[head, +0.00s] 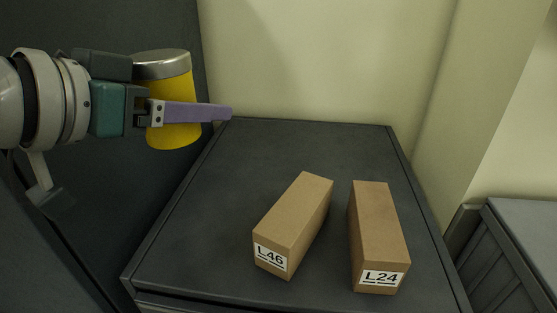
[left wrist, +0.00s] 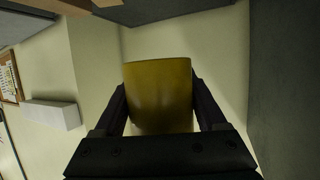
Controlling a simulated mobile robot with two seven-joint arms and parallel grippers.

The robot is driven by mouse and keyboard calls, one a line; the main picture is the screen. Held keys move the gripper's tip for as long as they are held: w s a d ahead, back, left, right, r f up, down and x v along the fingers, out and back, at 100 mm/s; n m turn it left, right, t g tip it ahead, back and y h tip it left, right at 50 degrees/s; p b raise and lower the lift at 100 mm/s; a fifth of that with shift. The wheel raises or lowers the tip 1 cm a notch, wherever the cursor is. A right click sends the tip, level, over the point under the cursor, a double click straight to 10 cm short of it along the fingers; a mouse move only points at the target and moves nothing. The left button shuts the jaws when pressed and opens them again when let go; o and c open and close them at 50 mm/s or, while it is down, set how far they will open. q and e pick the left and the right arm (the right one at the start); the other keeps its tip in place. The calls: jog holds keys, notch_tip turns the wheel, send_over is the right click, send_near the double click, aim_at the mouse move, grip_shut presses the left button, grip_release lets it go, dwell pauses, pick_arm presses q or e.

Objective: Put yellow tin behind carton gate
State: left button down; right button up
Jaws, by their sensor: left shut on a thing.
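The yellow tin (head: 174,119) with a silver lid is upright in the head view at the upper left. My left gripper (head: 190,113) is shut on it and holds it left of the dark cabinet top, near its back left corner. The tin (left wrist: 159,95) also shows between the fingers in the left wrist view. The carton gate is two brown cartons on the cabinet top: the L46 carton (head: 295,222) and, to its right, the L24 carton (head: 377,235). A gap lies between them, wider at the front. My right gripper is not in view.
The dark cabinet top (head: 262,150) is clear behind the cartons and to their left. A pale wall (head: 320,60) stands along its back. A grey slatted unit (head: 510,255) stands at the right, lower than the wall corner.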

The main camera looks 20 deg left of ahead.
pick_arm(q)
jog(key=w+f+n+y+b, duration=0.1)
jog(key=w+a+f+n+y+b, duration=0.1)
jog(key=y+b, duration=0.1)
jog(key=shift+w+a+f+n, duration=0.1)
jog(key=shift+a+n, duration=0.2)
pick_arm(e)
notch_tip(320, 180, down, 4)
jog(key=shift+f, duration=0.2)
pick_arm(q)
jog(key=b, duration=0.1)
send_over(216, 235)
notch_tip(216, 235, down, 15)
jog(key=shift+r, duration=0.15)
notch_tip(216, 235, down, 4)
jog(key=shift+f+b, duration=0.1)
jog(key=shift+b, duration=0.8)
jog(key=shift+f, duration=0.4)
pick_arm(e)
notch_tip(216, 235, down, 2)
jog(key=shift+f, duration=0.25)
